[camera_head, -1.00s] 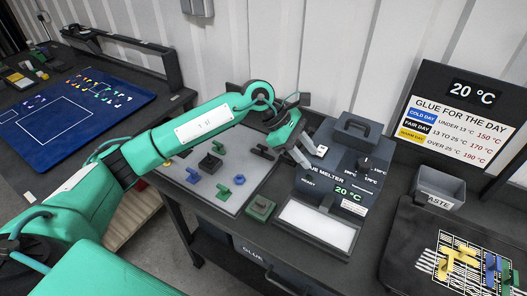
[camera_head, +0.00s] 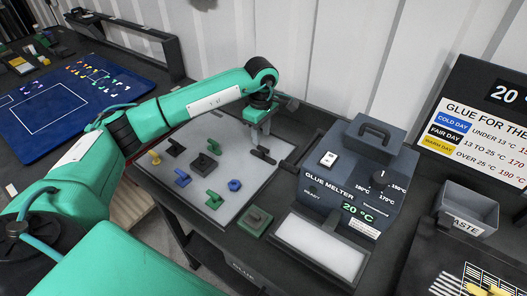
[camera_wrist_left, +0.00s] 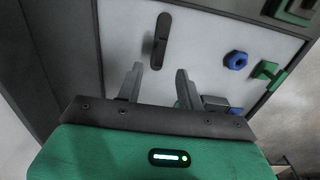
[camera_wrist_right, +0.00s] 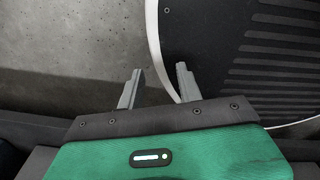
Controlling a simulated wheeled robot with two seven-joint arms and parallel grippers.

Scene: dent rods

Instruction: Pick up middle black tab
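I cannot tell which one counts as the middle tab. My left gripper (camera_head: 260,136) is above the board near the right-hand black tab. In the left wrist view, its fingers (camera_wrist_left: 160,70) are open and empty, with a long black tab (camera_wrist_left: 161,40) just ahead between them, not touching. My right gripper (camera_wrist_right: 157,72) is open and empty, outside the head view.
The glue melter (camera_head: 345,180) stands right of the board. A waste bin (camera_head: 467,208) is farther right.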

